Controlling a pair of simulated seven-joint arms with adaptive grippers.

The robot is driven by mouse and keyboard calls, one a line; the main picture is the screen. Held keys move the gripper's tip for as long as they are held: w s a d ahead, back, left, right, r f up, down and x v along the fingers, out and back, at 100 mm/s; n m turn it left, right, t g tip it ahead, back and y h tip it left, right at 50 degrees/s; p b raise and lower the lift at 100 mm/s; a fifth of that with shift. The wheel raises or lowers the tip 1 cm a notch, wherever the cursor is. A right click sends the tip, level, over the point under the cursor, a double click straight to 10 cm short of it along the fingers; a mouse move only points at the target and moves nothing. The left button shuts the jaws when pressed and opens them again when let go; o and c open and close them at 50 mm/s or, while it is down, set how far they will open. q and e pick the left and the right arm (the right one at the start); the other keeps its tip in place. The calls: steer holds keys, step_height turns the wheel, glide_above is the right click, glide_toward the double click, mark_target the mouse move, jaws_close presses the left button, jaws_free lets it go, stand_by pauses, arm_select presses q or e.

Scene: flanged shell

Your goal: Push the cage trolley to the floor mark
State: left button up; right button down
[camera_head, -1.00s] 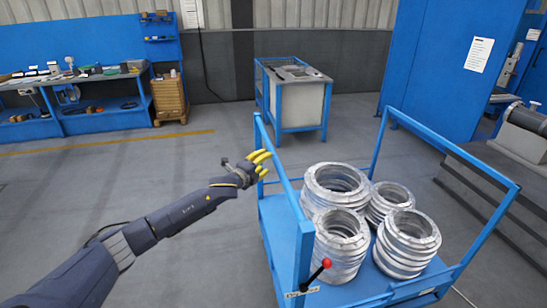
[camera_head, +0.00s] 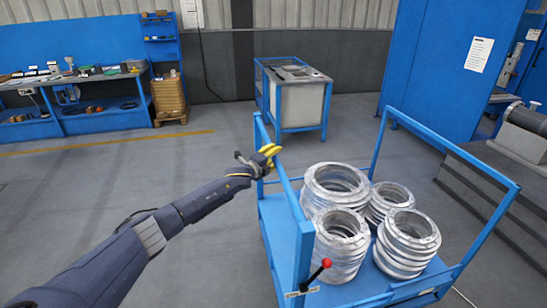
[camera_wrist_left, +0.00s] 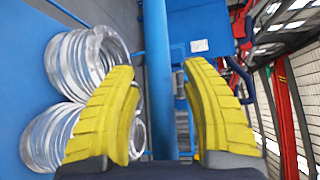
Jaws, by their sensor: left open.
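The blue cage trolley (camera_head: 278,225) stands in the right half of the head view, with tall end rails and a red-knobbed lever (camera_head: 326,263) at its near left corner. Several stacks of silver flanged rings (camera_head: 336,185) stand on its deck. My left gripper (camera_head: 270,156) is at the trolley's left rail, near its far end. In the left wrist view, the yellow fingers (camera_wrist_left: 158,78) are open, with the blue rail bar (camera_wrist_left: 158,45) showing between them. I cannot tell whether they touch it. My right gripper is out of view. No clear floor mark shows.
A blue-framed grey bin (camera_head: 300,100) stands behind the trolley. A blue workbench (camera_head: 100,120) is at the far left, and a blue cabinet (camera_head: 450,75) and grey machine base (camera_head: 490,190) are at right. The floor left of the trolley is open, crossed by a yellow line (camera_head: 100,143).

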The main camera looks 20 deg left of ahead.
arm_select(q)
jaws_close()
stand_by(0.3)
stand_by(0.3)
